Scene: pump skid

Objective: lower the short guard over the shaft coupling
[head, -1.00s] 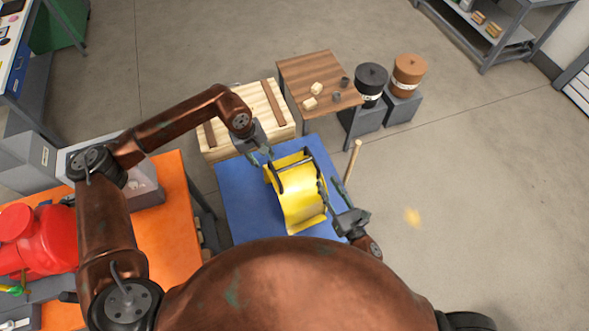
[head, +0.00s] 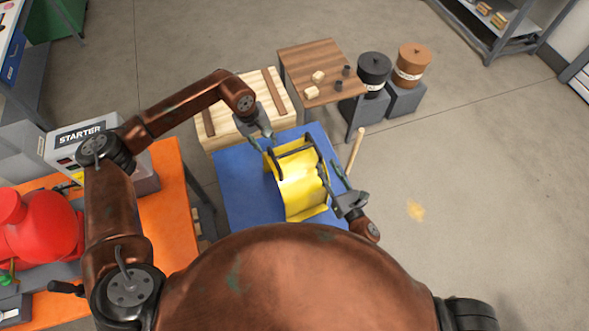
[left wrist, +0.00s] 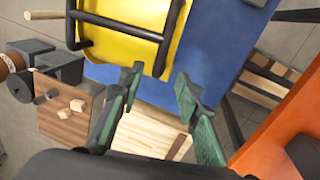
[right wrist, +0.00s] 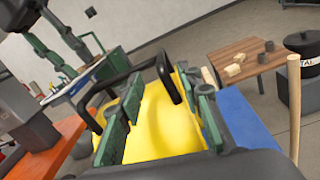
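The yellow guard (head: 303,187), a curved shell with black bar handles, rests on a blue surface (head: 238,190). One black handle (left wrist: 115,25) crosses it in the left wrist view; another (right wrist: 125,88) rises above it in the right wrist view. My left gripper (head: 268,142) is open near the guard's far left corner; its fingers (left wrist: 158,90) are spread just short of the handle. My right gripper (head: 338,188) is open at the guard's right side; its spread fingers (right wrist: 168,98) overlap the guard and handle in view. I cannot make out the shaft coupling.
A red machine (head: 35,228) stands on an orange bench (head: 165,240) at left, beside a starter box (head: 75,137). A wooden crate (head: 225,128) and brown table (head: 310,60) stand beyond the blue surface. A wooden handle (head: 356,147) sticks up at right. Open floor lies right.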

